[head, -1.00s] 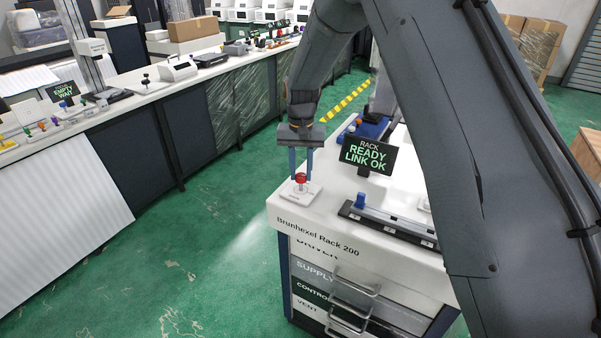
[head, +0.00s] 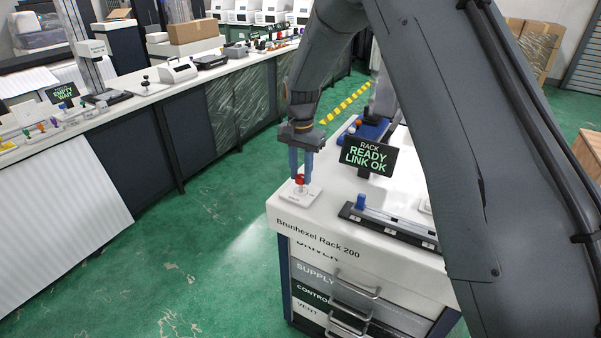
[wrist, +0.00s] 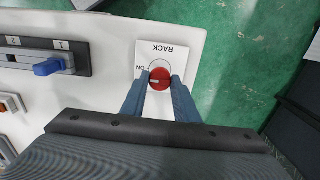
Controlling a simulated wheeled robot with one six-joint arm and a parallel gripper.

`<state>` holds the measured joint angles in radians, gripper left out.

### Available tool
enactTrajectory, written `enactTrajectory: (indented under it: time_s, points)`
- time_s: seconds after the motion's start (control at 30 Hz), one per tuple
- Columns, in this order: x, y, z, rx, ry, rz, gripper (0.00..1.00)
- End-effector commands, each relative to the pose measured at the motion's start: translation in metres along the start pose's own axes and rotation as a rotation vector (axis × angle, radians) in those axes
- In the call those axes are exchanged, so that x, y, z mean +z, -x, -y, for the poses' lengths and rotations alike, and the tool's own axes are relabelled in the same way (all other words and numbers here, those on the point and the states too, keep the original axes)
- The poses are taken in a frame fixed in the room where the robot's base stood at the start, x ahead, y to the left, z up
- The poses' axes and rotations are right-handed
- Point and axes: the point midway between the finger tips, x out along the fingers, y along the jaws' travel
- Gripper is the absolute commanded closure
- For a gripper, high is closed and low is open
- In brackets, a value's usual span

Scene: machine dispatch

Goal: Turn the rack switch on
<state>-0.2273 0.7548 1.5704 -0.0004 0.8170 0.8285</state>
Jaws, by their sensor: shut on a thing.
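The rack switch (head: 299,181) is a red round knob on a white plate at the near left corner of the rack top. In the wrist view the red knob (wrist: 160,77) carries a pale pointer line, and its plate reads RACK and ON; the ON mark lies to the knob's left. My gripper (head: 300,176) points down over the switch, its blue fingers shut on the knob from both sides. The fingers (wrist: 161,84) also show at the knob in the wrist view. The rack display (head: 368,156) reads RACK READY LINK OK.
A rail with a blue slider (head: 361,201) lies right of the switch on the rack top (head: 318,212). Labelled drawers with handles (head: 357,284) are below. A long bench (head: 140,98) with devices runs along the left. Green floor (head: 215,215) is open between.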

Motion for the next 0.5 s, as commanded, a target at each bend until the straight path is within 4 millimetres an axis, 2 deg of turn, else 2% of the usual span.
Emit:
enactTrajectory:
  time_s: [0.23, 0.27, 0.3, 0.37, 0.5]
  points:
    - [-0.0016, 0.0021, 0.0016, -0.005, -0.001, -0.004, 0.95]
    - [-0.0016, 0.0021, 0.0016, -0.005, -0.001, -0.004, 0.71]
    - [-0.0015, 0.0021, 0.0016, -0.005, -0.001, -0.004, 0.64]
    - [-0.0012, 0.0018, 0.0014, -0.004, 0.0, -0.003, 0.54]
    - [-0.0008, 0.0011, 0.0009, -0.003, 0.0, -0.002, 0.54]
